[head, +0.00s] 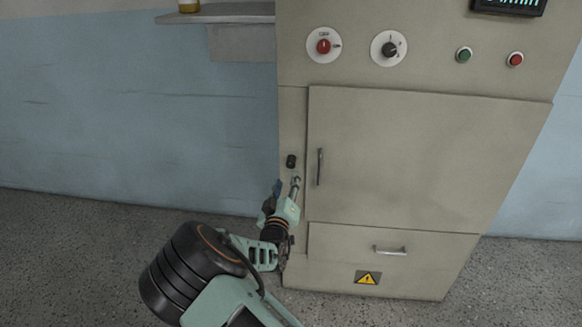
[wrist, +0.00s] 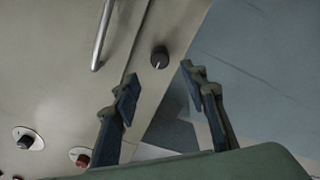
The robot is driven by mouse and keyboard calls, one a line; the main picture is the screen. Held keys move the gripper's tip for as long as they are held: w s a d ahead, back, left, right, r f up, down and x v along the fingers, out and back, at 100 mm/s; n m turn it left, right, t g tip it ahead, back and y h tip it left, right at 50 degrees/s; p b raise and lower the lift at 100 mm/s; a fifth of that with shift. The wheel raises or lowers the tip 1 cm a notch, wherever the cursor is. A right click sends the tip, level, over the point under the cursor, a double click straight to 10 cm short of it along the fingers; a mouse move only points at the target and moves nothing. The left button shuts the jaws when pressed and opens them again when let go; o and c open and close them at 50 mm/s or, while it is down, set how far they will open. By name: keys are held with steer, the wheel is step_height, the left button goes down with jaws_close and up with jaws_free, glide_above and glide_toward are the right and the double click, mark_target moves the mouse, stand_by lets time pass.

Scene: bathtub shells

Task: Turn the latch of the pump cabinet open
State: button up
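The pump cabinet (head: 410,165) is a beige metal box with a large door that looks shut. Its latch (head: 291,161) is a small black knob on the narrow strip left of the door. In the wrist view the latch (wrist: 159,57) shows as a round dark knob with a faint pale mark, lying beyond and between the fingertips. My gripper (head: 286,187) is just below the latch in the head view. In the wrist view my gripper (wrist: 160,88) is open, with nothing between its fingers and apparently not touching the latch.
A vertical door handle (head: 320,166) is close to the right of the latch. Above are a red dial (head: 323,46), a black dial (head: 390,49) and green and red buttons. A drawer handle (head: 389,250) is below. A shelf (head: 222,13) is at upper left; floor left is clear.

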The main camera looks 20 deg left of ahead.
mark_target(291, 166)
steer(key=b+x, duration=0.1)
steer(key=x, duration=0.8)
steer(key=shift+w, duration=0.3)
jaws_close()
